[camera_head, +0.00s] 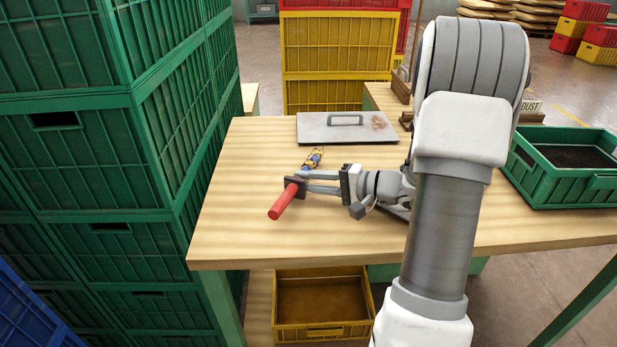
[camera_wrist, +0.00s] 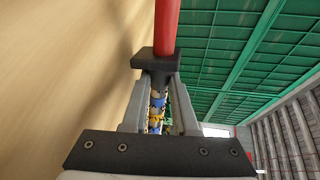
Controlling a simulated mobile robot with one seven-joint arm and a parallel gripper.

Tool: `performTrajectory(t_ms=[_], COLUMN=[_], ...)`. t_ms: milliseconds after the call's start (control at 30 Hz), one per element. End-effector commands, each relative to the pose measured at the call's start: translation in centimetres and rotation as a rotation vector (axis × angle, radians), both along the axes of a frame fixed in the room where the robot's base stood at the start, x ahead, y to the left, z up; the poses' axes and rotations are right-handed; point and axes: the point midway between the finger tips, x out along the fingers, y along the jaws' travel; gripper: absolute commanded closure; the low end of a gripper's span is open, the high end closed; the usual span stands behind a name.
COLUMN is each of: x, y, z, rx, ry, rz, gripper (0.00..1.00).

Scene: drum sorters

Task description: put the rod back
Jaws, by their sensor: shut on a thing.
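A red rod (camera_head: 283,202) is held out over the left part of the wooden table, slanting toward the front left. My gripper (camera_head: 296,183) is shut on it. In the wrist view the red rod (camera_wrist: 167,27) stands out beyond the dark fingertips (camera_wrist: 157,59). A blue and yellow patterned piece (camera_head: 312,160) lies in line with the rod on the far side of the fingers, and it shows between the fingers in the wrist view (camera_wrist: 157,108). I cannot tell whether it is part of the rod. The fingertips hide the gripped part.
The wooden table (camera_head: 235,222) has bare room left and front of my gripper. A grey metal plate with a handle (camera_head: 347,135) lies at the back. A green crate (camera_head: 560,190) stands at the right. Stacked green crates (camera_head: 100,130) rise close on the left.

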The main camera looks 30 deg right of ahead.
Motion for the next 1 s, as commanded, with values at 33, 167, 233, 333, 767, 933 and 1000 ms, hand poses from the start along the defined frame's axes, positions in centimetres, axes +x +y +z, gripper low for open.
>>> performTrajectory(t_ms=[33,167,233,333,767,933,1000], x=[0.0,0.0,0.0,0.0,0.0,0.0,0.0], y=[0.0,0.0,0.0,0.0,0.0,0.0,0.0], z=[0.1,0.1,0.1,0.1,-0.7,-1.0,-1.1], rx=[0.001,0.0,0.0,0.0,0.0,0.0,0.0], ry=[-0.002,-0.003,-0.003,-0.003,-0.003,-0.003,-0.003], rz=[0.0,0.0,0.0,0.0,0.0,0.0,0.0], gripper=[1.0,1.0,1.0,1.0,1.0,1.0,1.0])
